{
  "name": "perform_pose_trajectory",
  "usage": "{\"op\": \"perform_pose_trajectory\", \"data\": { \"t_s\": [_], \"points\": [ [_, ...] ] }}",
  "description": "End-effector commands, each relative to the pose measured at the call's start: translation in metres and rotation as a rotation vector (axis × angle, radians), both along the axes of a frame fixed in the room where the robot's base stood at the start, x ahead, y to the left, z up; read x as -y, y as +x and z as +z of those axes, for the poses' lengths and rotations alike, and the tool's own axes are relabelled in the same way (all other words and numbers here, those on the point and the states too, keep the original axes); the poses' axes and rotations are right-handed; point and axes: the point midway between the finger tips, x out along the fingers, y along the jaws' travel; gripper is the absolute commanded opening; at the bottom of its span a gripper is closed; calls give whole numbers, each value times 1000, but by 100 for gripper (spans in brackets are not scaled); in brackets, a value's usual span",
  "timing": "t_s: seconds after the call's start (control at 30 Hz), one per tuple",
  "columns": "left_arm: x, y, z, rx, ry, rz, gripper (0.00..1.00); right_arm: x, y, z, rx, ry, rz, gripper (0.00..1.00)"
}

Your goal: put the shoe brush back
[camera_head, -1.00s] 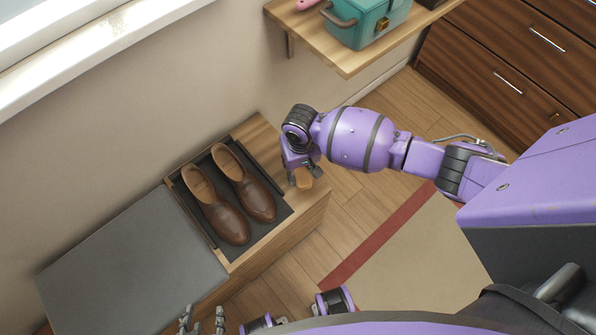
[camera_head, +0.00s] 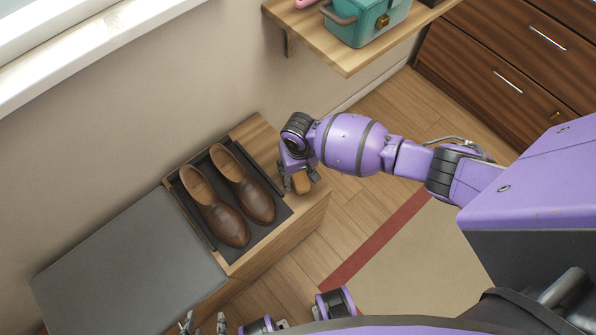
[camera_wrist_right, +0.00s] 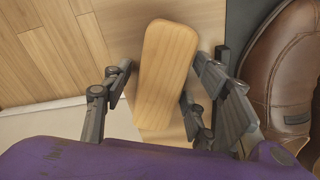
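The shoe brush (camera_head: 301,182) shows as a small tan wooden block near the right end of the bench top (camera_head: 255,138). The right wrist view shows its rounded, elongated wooden back (camera_wrist_right: 166,75). My right gripper (camera_head: 300,180) is over it, with open fingers on either side; in the right wrist view the fingers (camera_wrist_right: 160,90) flank it. A small gap shows on the left; contact on the right is unclear. Brown shoes (camera_head: 230,195) lie in a dark-lined compartment (camera_head: 268,222) to the left. My left gripper (camera_head: 204,324) is open and empty at the bottom edge, partly cut off.
A grey panel (camera_head: 130,265) covers the bench's left part. A wooden shelf (camera_head: 350,62) above carries a teal box (camera_head: 368,22). A wooden drawer cabinet (camera_head: 510,60) stands at the upper right. A beige rug with a red border (camera_head: 378,240) lies on the floor.

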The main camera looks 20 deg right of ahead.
Motion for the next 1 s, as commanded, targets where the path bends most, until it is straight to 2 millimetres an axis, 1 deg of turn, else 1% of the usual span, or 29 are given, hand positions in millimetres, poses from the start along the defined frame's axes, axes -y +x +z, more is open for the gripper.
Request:
{"op": "perform_pose_trajectory", "data": {
  "t_s": [0.2, 0.27, 0.33, 0.47, 0.6, 0.8, 0.9, 1.0],
  "points": [
    [0, 0, 0, 1, 0, 0, 40, 0, 0, 1, 0, 0, 0, 54],
    [0, 1, 1, 1, 0, 0, 40, 0, 0, 3, 1, -1, 1, 54],
    [0, 2, 3, 4, 0, 0, 40, 0, 1, 10, 2, 0, 0, 54],
    [0, 5, 10, 12, -1, 0, 40, 0, 2, 34, 5, 2, 0, 54],
    [-1, 8, 17, 20, 1, 1, 40, 1, 1, 66, 5, 2, 1, 54],
    [-2, 8, 21, 21, 3, 2, 40, 1, 1, 104, 3, 1, 0, 54],
    [-3, 8, 23, 22, 4, 3, 40, 2, 1, 115, 2, 1, -1, 54],
    [-3, 7, 24, 21, 4, 4, 40, 2, 0, 121, 1, 0, -1, 54]
  ]
}}
